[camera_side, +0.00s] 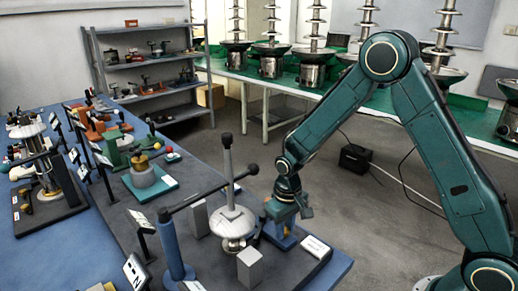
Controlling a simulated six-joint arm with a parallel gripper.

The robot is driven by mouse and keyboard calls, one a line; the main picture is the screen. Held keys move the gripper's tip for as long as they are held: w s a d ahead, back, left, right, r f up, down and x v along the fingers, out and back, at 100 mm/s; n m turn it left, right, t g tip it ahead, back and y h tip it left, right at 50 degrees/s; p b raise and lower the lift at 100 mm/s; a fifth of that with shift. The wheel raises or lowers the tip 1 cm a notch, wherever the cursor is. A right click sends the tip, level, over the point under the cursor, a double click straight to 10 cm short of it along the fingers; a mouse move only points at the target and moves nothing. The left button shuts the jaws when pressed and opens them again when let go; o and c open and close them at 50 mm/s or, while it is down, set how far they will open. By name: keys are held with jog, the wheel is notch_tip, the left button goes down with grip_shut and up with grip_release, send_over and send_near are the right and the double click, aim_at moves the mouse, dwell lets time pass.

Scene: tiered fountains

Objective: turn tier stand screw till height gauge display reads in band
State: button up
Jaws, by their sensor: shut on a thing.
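My gripper (284,222) points down at the right end of the near bench, shut on a small part above a blue stand (282,240). The part looks like the tier stand screw, but the fingers hide most of it. Just left of my gripper stands a silver domed piece (232,222) with an upright grey rod and dark ball knobs. Small dark display stands with pale faces (143,222) line the bench to the left. I cannot tell which is the height gauge display, and no reading is legible.
Two grey blocks (250,268) and a blue post (174,245) with a dark bar stand close left of my gripper. A white label (317,247) is to its right. A teal base with a brass-topped piece (146,177) sits farther back. Open floor lies beyond.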

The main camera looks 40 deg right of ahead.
jog(key=shift+m, duration=0.6)
jog(key=o, duration=1)
jog(key=shift+r, duration=0.1)
jog(key=shift+r, duration=6.85)
